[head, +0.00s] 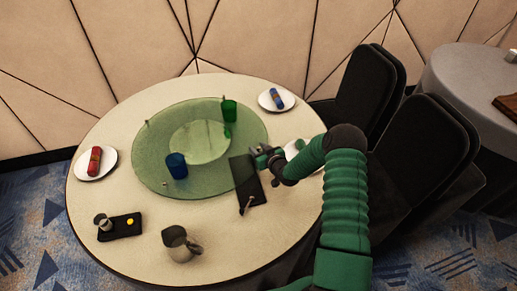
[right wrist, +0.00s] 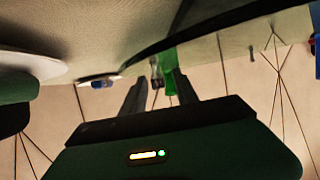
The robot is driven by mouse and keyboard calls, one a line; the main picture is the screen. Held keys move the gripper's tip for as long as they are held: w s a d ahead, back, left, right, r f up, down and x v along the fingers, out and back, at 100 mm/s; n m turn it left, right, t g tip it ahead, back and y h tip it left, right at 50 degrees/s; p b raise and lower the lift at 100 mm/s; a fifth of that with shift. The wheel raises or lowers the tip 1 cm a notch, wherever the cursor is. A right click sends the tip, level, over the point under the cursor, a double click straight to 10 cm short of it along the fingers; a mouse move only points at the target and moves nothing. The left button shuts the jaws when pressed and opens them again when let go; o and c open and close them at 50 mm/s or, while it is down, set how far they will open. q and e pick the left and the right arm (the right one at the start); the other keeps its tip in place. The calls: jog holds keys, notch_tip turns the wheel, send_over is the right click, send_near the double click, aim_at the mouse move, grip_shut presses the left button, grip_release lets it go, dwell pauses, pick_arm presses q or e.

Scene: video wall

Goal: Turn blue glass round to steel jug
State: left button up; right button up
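A round green glass turntable (head: 150,165) lies on the white round table. A blue glass (head: 177,166) stands upright near its front left, and a green glass (head: 229,110) stands at its back right. The steel jug (head: 180,243) stands on the table in front of the turntable, apart from it. My right gripper (head: 264,156) is at the turntable's right edge, beside a dark tray. In the right wrist view its fingers (right wrist: 160,92) are apart; a small pale upright piece and the green glass (right wrist: 170,84) show beyond them. My left gripper is not in view.
The dark tray (head: 246,181) lies across the turntable's right edge. Another black tray (head: 127,227) with a small cup is at front left. Plates with a red roll (head: 94,161) and a blue roll (head: 277,98) sit at left and back. Black chairs (head: 365,95) stand at right.

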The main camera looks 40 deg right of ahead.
jog(key=shift+d+f, duration=0.1)
grip_shut()
dwell(1.1)
